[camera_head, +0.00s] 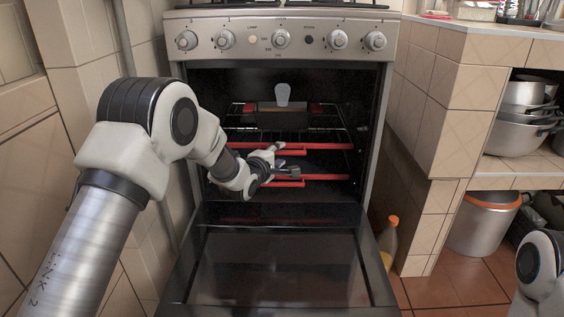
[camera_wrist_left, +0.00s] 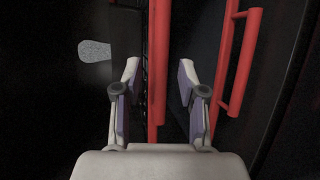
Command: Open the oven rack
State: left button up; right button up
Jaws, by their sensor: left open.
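The oven (camera_head: 279,200) stands open, its door (camera_head: 285,270) folded down flat in front. Inside are an upper rack with a red front bar (camera_head: 325,146) and a lower rack with a red handle (camera_head: 325,178). My left gripper (camera_head: 284,160) reaches into the oven from the left, at the racks' fronts. It is open. In the left wrist view, one red bar (camera_wrist_left: 158,60) shows between the two fingers, and gripper contact cannot be made out. A second red handle (camera_wrist_left: 240,60) lies right of the fingers. My right gripper is out of view.
Control knobs (camera_head: 282,39) line the front above. A bottle (camera_head: 388,243) stands on the floor right of the door. Tiled counter and pots (camera_head: 522,125) are at the right; a tiled wall is left.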

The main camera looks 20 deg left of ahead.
pick_arm(q)
jog(key=x, duration=0.3)
jog(key=shift+f+b, duration=0.1)
jog(key=shift+b, duration=0.25)
grip_shut()
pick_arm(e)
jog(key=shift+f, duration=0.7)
pick_arm(q)
jog(key=shift+s, duration=0.15)
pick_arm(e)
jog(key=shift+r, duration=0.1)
